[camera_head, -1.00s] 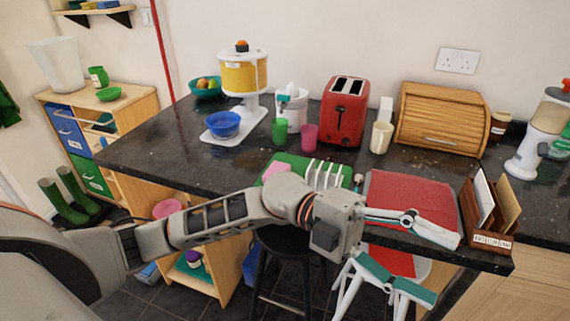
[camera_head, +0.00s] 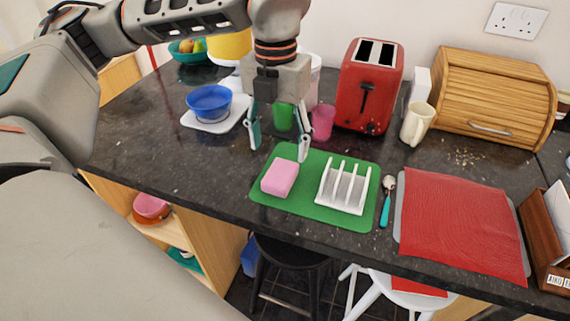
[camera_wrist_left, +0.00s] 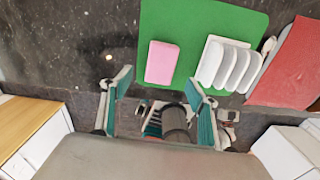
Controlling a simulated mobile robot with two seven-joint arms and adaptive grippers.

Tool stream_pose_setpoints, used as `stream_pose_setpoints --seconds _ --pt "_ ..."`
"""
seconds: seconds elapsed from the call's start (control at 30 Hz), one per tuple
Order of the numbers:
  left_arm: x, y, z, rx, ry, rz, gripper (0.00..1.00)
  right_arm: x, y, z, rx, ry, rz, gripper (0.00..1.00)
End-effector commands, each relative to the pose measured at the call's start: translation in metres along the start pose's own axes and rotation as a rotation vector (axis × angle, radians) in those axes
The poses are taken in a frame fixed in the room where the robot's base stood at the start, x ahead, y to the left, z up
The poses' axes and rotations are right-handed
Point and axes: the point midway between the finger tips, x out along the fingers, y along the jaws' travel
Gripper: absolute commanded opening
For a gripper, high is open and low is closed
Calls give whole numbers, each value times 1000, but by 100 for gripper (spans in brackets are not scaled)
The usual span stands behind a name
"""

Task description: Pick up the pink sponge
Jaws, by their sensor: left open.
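The pink sponge (camera_head: 280,177) lies on the left part of a green mat (camera_head: 340,217) on the dark counter. In the left wrist view the sponge (camera_wrist_left: 161,62) is a pink block on the green mat (camera_wrist_left: 205,14), ahead of the fingers. My left gripper (camera_head: 278,152) points down with its fingers apart and nothing between them. It appears above and behind the sponge, apart from it. In the left wrist view the two teal-padded fingers (camera_wrist_left: 160,82) are spread wide. My right gripper is not in view.
A white rack (camera_head: 345,187) stands on the mat right of the sponge. A teal-handled spoon (camera_head: 386,205) and a red cloth (camera_head: 458,225) lie farther right. Green (camera_head: 284,117) and pink (camera_head: 322,122) cups stand behind, with a red toaster (camera_head: 370,85).

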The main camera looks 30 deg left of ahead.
Motion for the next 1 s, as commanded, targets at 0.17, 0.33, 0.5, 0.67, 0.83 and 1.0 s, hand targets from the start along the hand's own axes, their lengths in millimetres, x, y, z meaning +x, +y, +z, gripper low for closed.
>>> stream_pose_setpoints --seconds 0.17,0.33,0.5,0.67,0.83,1.0 --pt "9 6 1 -20 -8 17 60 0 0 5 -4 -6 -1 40" --pt "26 5 2 -18 -8 15 60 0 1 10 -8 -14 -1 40" --pt "48 0 0 -16 -6 14 60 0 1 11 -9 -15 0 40" --pt "69 -1 0 -17 -5 14 60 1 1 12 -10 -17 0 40" --pt "76 -2 1 -17 -9 13 60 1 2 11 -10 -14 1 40" --pt "76 -2 1 -17 -9 13 60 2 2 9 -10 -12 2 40"
